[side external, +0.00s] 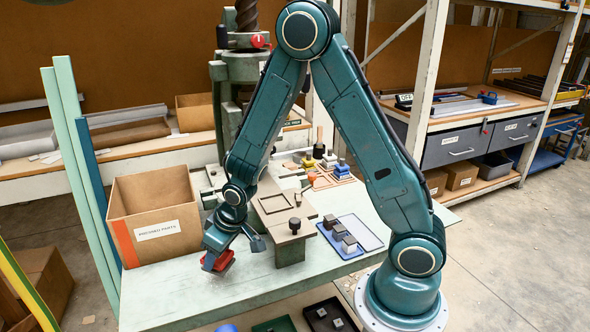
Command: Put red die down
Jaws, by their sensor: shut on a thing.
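The red die (219,262) is a small red block at the lower end of my gripper (226,252). My gripper is shut on it, tilted, over the front left of the pale green bench (180,295). The fingers hide part of the die. I cannot tell whether the die touches the bench top.
A cardboard box (158,236) labelled for pressed parts stands open just left of my gripper. The fly press (245,66) and its bed are behind. A blue tray (335,238) with grey blocks lies to the right. Coloured dies (318,151) stand further back. The bench's front left is clear.

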